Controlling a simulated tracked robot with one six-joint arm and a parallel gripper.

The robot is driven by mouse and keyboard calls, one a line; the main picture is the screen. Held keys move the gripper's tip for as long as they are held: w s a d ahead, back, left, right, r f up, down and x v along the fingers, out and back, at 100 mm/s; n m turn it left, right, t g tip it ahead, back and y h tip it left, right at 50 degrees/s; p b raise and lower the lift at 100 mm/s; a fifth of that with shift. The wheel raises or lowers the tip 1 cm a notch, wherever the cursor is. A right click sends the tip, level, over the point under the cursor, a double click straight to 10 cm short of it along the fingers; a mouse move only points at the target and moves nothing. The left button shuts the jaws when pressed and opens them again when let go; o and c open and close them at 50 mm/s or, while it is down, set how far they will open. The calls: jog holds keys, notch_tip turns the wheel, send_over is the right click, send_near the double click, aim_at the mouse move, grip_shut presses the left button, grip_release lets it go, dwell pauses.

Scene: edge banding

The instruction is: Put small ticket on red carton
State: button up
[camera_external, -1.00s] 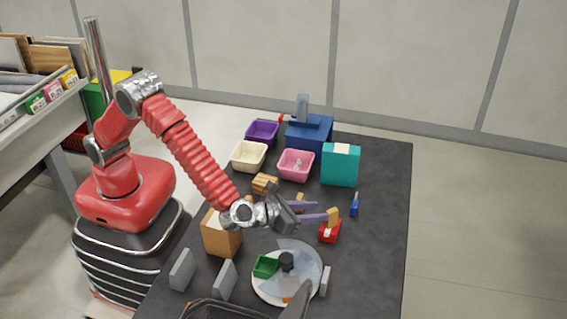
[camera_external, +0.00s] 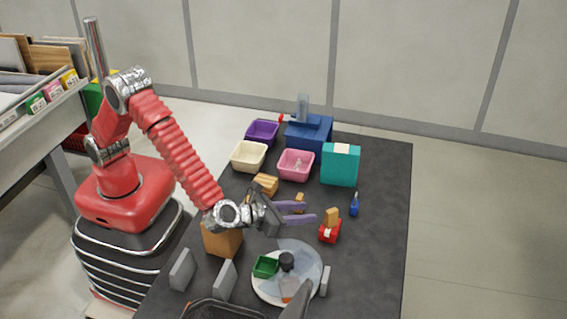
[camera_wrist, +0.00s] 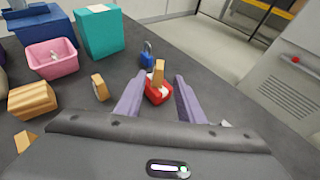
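A small red carton (camera_external: 329,236) stands on the dark table right of my gripper (camera_external: 313,212). It also shows in the wrist view (camera_wrist: 156,96), with a white patch on it. A small tan upright piece (camera_external: 332,215) stands on or in the red carton, also seen in the wrist view (camera_wrist: 158,72). I cannot tell whether the tan piece or the white patch is the small ticket. My gripper is open, its two purple fingers apart and nothing held between them. In the wrist view the fingers (camera_wrist: 158,84) point toward the carton, one on each side.
A tan block (camera_external: 300,199), a striped wooden box (camera_external: 265,184) and a blue padlock-like item (camera_external: 354,205) lie nearby. A teal box (camera_external: 340,166) and a pink bin (camera_external: 296,164) stand behind. A round turntable (camera_external: 265,293) with a green bin (camera_external: 265,267) is in front.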

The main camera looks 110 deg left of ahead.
jog(key=s+a+r+n+g+h, duration=0.1)
jog(key=s+a+r+n+g, duration=0.2)
jog(key=s, duration=0.4)
jog(key=s+a+r+n+h, duration=0.1)
jog(key=s+a+r+n, duration=0.3)
jog(key=s+a+n, duration=0.15)
jog(key=s+a+r+n+g, duration=0.2)
jog(key=s+a+r+n, duration=0.1)
jog(key=s+n, duration=0.3)
jog(key=s+d+n+h, duration=0.2)
jog(key=s+n, duration=0.4)
jog(key=s, duration=0.6)
jog(key=s+d+r+n+t+h, duration=0.1)
jog(key=s+n+h, duration=0.4)
jog(key=s, duration=0.7)
jog(key=shift+d+n, duration=0.65)
jog(key=shift+n, duration=0.1)
